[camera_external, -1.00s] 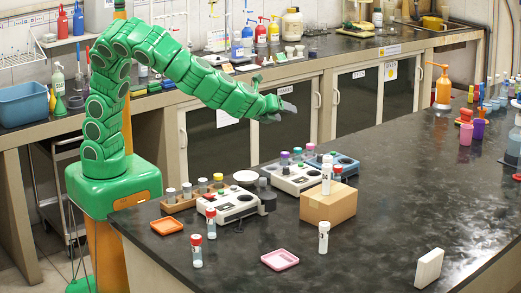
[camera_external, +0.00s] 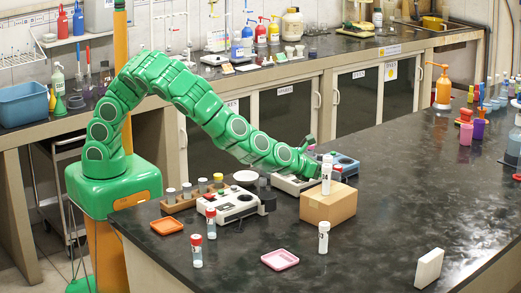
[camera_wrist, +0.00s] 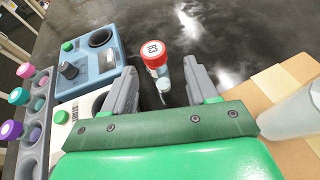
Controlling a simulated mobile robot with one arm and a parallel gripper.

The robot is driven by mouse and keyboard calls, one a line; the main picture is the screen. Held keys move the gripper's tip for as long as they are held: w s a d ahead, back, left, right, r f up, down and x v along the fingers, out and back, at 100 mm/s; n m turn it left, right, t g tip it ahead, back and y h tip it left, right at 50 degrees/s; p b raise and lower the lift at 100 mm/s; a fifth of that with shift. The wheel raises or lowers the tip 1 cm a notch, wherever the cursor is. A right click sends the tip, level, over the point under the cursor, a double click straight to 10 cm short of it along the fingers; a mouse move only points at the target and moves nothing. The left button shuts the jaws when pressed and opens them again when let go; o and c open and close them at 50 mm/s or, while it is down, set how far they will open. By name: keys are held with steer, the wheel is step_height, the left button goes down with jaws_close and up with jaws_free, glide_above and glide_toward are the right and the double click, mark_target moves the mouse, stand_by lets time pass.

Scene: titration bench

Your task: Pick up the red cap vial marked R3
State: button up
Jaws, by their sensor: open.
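The red cap vial marked R3 (camera_wrist: 154,52) stands upright on the dark bench in the wrist view, its label readable on the cap top. My gripper (camera_wrist: 160,68) is open, with one finger left and one right of the vial. The vial shows between the fingertips, slightly ahead of them, and is not held. In the external view the arm reaches down behind the cardboard box (camera_external: 328,207), and the fingers are mostly hidden there. Two other red cap vials stand at the bench's front left, one nearer (camera_external: 196,250) and one behind it (camera_external: 210,222).
A blue-grey device (camera_wrist: 88,70) and a vial rack (camera_wrist: 35,120) lie left of the gripper. The box close on the right carries a white-capped vial (camera_external: 326,174). Another white-capped vial (camera_external: 323,238) stands in front of the box. A pink tray (camera_external: 280,260) lies nearby.

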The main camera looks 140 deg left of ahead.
steer(key=shift+x, duration=1.1)
steer(key=a+f, duration=0.2)
steer(key=a, duration=0.1)
steer(key=shift+w+a+f, duration=0.1)
steer(key=shift+w+f, duration=0.05)
steer(key=shift+f, duration=0.05)
steer(key=shift+w+a+f, duration=0.1)
steer(key=shift+a+f, duration=0.05)
steer(key=shift+a, duration=0.4)
steer(key=shift+c, duration=0.3)
steer(key=c, duration=1)
